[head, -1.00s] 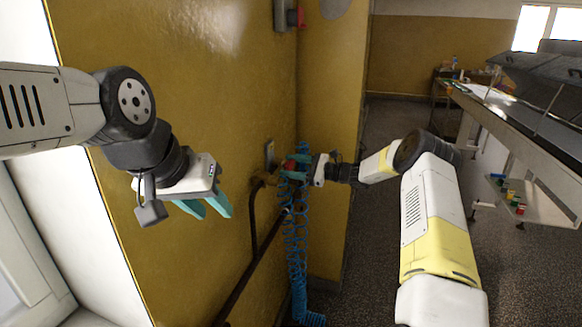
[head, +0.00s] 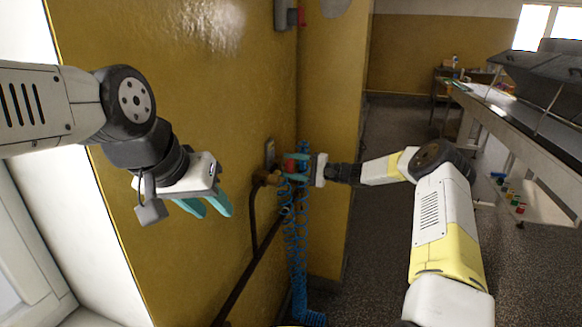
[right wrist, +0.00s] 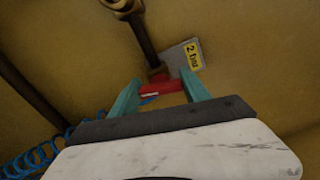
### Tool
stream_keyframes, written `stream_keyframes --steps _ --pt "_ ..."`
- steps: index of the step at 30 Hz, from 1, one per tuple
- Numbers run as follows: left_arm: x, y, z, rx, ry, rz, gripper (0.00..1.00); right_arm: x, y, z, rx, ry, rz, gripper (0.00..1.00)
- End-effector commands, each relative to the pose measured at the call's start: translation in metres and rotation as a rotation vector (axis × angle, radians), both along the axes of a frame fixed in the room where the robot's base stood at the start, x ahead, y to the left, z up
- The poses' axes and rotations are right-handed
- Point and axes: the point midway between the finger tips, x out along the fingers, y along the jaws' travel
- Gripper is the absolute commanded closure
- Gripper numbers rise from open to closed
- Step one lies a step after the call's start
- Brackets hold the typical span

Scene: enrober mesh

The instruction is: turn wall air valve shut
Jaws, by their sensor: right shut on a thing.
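The air valve is on the yellow wall, with a red handle (head: 291,165) and a brass body (head: 265,178) joined to a dark pipe. In the right wrist view the red handle (right wrist: 161,87) lies between the teal fingers of my right gripper (right wrist: 160,95). My right gripper (head: 294,168) is shut on the handle in the head view; its fingers partly cover it. My left gripper (head: 212,203) hangs empty in front of the wall at the left, its two teal fingers apart.
A coiled blue hose (head: 298,250) hangs below the valve to the floor. A dark pipe (head: 250,270) runs along the wall. A small label plate (right wrist: 188,57) is beside the valve.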

Motion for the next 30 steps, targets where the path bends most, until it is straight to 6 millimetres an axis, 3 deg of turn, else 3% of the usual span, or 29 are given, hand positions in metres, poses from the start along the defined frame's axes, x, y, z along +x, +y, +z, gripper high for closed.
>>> stream_keyframes --steps 12,28,29,30 --pt "0.0000 0.0000 0.0000 0.000 0.000 0.000 0.64 0.0001 -0.0011 -0.0018 -0.056 -0.172 -0.002 0.86" --pt "0.0000 0.0000 0.0000 0.000 0.000 0.000 0.64 -0.0001 -0.0010 -0.0024 -0.065 -0.194 -0.001 0.86" --pt "0.0000 0.0000 0.0000 0.000 0.000 0.000 0.64 -0.0001 -0.0010 -0.0024 -0.065 -0.194 -0.001 0.44" --pt "0.0000 0.0000 0.0000 0.000 0.000 0.000 0.64 -0.0001 -0.0010 -0.0024 -0.065 -0.194 -0.001 0.36"
